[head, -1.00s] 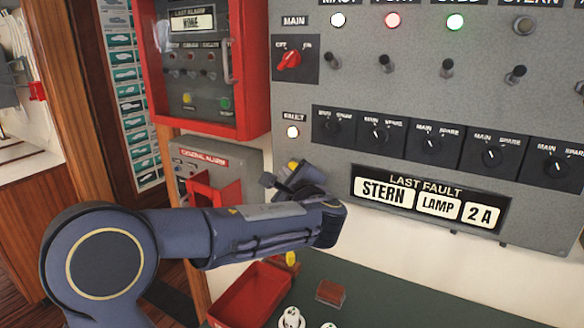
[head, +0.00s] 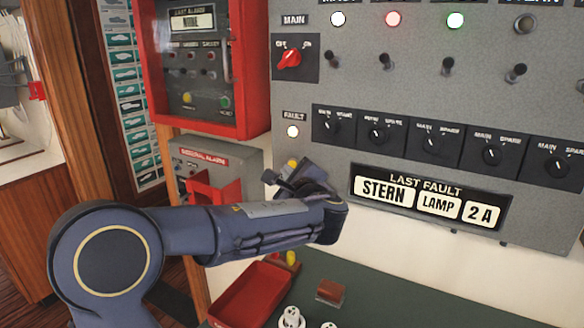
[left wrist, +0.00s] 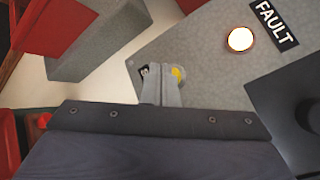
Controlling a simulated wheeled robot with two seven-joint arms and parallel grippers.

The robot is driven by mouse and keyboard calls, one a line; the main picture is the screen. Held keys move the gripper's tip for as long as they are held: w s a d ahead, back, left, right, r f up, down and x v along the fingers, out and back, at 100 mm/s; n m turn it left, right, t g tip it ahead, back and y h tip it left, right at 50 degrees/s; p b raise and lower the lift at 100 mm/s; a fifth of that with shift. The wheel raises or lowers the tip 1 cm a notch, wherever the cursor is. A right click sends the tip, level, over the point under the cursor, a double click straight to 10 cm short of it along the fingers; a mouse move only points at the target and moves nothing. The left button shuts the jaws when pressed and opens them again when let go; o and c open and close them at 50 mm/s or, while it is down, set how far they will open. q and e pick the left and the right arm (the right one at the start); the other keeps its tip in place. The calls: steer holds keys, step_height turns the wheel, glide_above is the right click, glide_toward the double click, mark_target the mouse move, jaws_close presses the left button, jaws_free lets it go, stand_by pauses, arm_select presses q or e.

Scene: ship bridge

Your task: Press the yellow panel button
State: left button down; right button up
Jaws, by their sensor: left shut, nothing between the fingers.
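The yellow button (head: 292,163) is on the grey panel (head: 300,75), just below the lit FAULT lamp (head: 292,131). My left gripper (head: 290,175) is at the panel in front of it and hides part of it. In the left wrist view the shut, empty fingers (left wrist: 160,72) end right beside the yellow button (left wrist: 178,73), which shows at their right side. I cannot tell whether the fingertips touch the button. My right gripper is not in view.
A red-framed alarm box (head: 251,70) with another yellow button (head: 187,98) hangs at the left. Below it is a grey general alarm box (head: 235,160) with a red guard (head: 225,192). A red tray (head: 250,290) and a brown block (head: 330,292) are on the dark green surface below.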

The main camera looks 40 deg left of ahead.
arm_select(q)
steer(key=shift+w, duration=0.55)
stand_by(0.6)
steer(key=shift+s, duration=0.1)
steer(key=shift+s+b, duration=0.45)
steer(key=shift+s, duration=0.3)
steer(key=s, duration=0.1)
steer(key=s+b, duration=0.1)
steer(key=s, duration=0.3)
steer(key=shift+d, duration=0.35)
stand_by(0.7)
